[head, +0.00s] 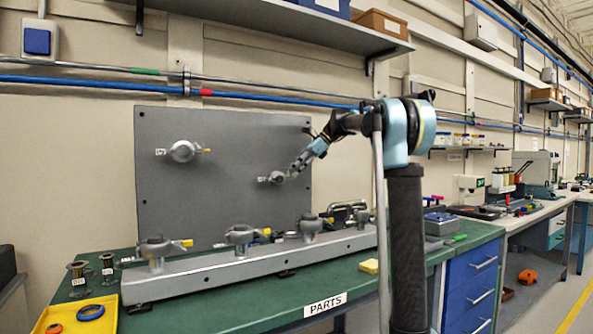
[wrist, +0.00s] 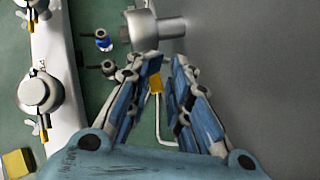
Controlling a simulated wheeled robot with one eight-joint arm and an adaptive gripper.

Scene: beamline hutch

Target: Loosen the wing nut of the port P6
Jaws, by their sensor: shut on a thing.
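The port on the right of the upright grey panel (head: 225,219) is a grey flange with a clamp (head: 277,178); its small white label is too small to read. In the wrist view its round metal body (wrist: 141,29) is at the top centre. My gripper (head: 294,172) reaches it from the upper right. In the wrist view my gripper (wrist: 164,75) has its blue-padded fingers around the yellow wing nut (wrist: 155,84) and is shut on it. The fingers partly hide the nut and its bolt.
Another clamped port (head: 182,151) is on the panel's left. A grey rail (head: 215,271) with several upright clamped ports runs along the green bench (head: 230,310) below.

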